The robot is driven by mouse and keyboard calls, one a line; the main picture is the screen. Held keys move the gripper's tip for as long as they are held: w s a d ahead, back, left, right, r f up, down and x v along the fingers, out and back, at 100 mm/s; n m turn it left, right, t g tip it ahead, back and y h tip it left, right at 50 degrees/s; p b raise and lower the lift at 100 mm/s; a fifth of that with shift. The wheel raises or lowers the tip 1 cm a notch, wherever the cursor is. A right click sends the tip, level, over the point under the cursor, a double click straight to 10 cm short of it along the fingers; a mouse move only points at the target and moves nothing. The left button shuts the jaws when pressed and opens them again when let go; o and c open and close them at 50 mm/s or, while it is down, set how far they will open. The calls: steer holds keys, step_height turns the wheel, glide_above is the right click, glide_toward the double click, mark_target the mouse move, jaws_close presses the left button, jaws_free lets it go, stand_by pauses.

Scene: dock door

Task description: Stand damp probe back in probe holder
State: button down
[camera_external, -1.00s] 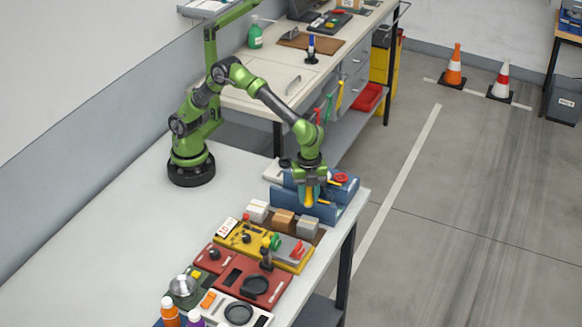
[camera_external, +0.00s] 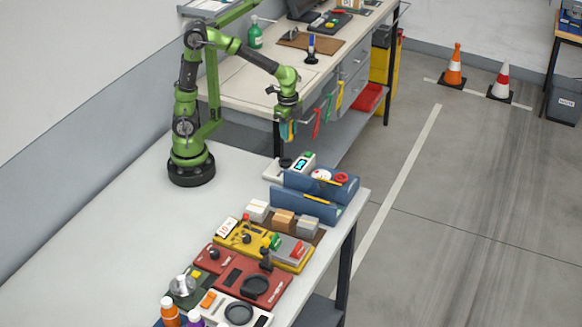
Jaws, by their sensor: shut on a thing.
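My gripper (camera_external: 288,132) is raised above the far end of the near table, close to the gap before the back bench. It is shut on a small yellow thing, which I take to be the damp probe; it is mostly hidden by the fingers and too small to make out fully. Below it, on the table, a white device with a lit display (camera_external: 303,162) stands behind the blue tray. Beside it is a pale base with a dark round top (camera_external: 285,162), which may be the probe holder; I cannot tell for sure.
The blue tray (camera_external: 290,200) holds a red ring and yellow items. Small boxes (camera_external: 283,219), a yellow panel (camera_external: 252,243) and a red panel (camera_external: 232,275) line the table's right side. The table's left and middle are clear. Coloured tools (camera_external: 328,108) hang at the back bench.

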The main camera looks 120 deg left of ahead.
steer(key=f, duration=0.3)
steer(key=s+f, duration=0.1)
steer(key=shift+d+f, duration=0.3)
steer(key=shift+f, duration=0.05)
steer(key=shift+w+f, duration=0.1)
steer(key=shift+f, duration=2.15)
steer(key=shift+f, duration=0.25)
steer(key=c, duration=0.8)
jaws_free()
steer(key=shift+f, duration=0.1)
